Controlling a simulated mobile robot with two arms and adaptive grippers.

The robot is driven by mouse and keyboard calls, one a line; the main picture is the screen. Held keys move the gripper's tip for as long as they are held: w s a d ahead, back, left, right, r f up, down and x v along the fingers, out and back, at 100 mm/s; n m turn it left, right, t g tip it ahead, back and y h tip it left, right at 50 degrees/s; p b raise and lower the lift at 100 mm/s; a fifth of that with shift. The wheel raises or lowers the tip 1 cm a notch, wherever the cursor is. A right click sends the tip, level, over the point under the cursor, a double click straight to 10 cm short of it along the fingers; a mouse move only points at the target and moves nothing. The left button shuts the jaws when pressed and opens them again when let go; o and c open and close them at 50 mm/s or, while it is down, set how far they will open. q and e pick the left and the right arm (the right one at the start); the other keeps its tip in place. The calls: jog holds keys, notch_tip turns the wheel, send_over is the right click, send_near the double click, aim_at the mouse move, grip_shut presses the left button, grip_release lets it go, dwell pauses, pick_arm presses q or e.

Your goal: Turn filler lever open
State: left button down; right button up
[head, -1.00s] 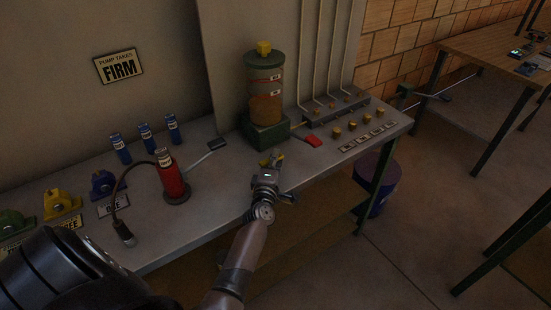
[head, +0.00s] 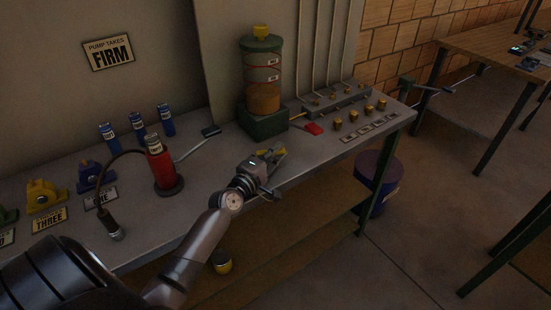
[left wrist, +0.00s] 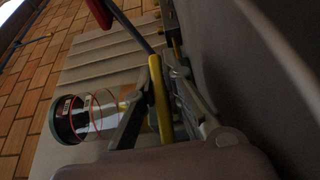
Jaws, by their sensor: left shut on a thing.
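The filler is a green base (head: 263,122) with a clear cylinder (head: 262,75) of brown contents and a yellow cap, standing at the back of the bench. Its cylinder also shows in the left wrist view (left wrist: 92,115). A yellow bar, seemingly the filler lever (left wrist: 158,98), lies between the fingers of my left gripper (left wrist: 155,105). In the head view, my left gripper (head: 268,157) is in front of the filler base, shut on this yellow bar, which is partly hidden by the fingers. My right gripper is not in view.
A red handle (head: 313,128) lies right of the filler, near several brass knobs (head: 353,115). A red pump (head: 159,163) with a hose and several blue cartridges (head: 137,126) stand left. A purple bucket (head: 378,178) is on the floor. The bench front beside my gripper is clear.

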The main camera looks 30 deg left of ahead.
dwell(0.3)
pick_arm(q)
jog(key=c, duration=1.7)
grip_release()
jog(key=s, duration=1.2)
